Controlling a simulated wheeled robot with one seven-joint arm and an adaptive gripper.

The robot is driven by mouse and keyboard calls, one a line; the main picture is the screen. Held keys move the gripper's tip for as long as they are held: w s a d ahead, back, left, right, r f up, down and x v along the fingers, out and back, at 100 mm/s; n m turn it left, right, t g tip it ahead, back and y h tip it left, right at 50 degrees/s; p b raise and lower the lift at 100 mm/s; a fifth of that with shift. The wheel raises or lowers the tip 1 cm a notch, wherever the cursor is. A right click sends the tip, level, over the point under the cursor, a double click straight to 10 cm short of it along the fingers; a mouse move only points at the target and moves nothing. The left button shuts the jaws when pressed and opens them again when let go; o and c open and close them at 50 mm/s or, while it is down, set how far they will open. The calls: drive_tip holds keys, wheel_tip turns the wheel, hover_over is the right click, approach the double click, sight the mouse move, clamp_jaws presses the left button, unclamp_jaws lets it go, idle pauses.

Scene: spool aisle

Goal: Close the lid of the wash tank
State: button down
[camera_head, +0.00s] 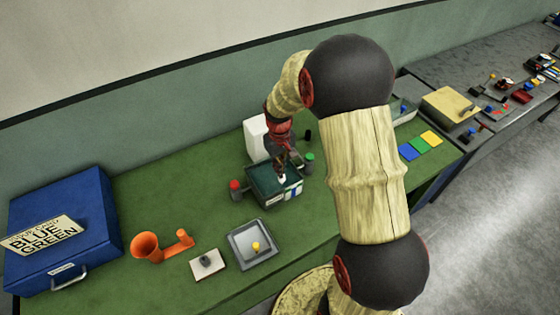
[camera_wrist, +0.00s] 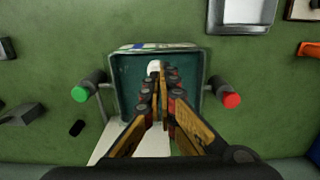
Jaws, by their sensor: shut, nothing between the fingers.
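The wash tank (camera_head: 262,193) is a dark teal open-topped box on the green table. It also shows in the wrist view (camera_wrist: 126,88), with its inside visible. A white upright panel (camera_head: 256,137), which looks like the raised lid, stands at the tank's back side. Part of it shows low in the wrist view (camera_wrist: 116,142). My gripper (camera_head: 282,172) is over the tank with its fingers shut and empty, pointing down toward the opening. In the wrist view the fingertips (camera_wrist: 158,72) meet over the tank. A small white patch shows at the tips; I cannot tell what it is.
A red-capped post (camera_head: 235,187) and a green-capped post (camera_head: 310,158) flank the tank. Coloured cards (camera_head: 420,145) lie right.

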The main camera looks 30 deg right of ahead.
drive_tip(key=shift+f, duration=0.7)
drive_tip(key=shift+s+f+b, duration=0.35)
drive_tip(key=shift+f, duration=0.55)
drive_tip(key=shift+s+a, duration=0.1)
drive_tip(key=shift+f, duration=0.1)
drive_tip(key=shift+s, duration=0.1)
wheel_tip(320, 180, up, 15)
drive_tip(key=p, duration=0.3)
drive_tip(key=shift+w+p, duration=0.3)
drive_tip(key=shift+f, duration=0.1)
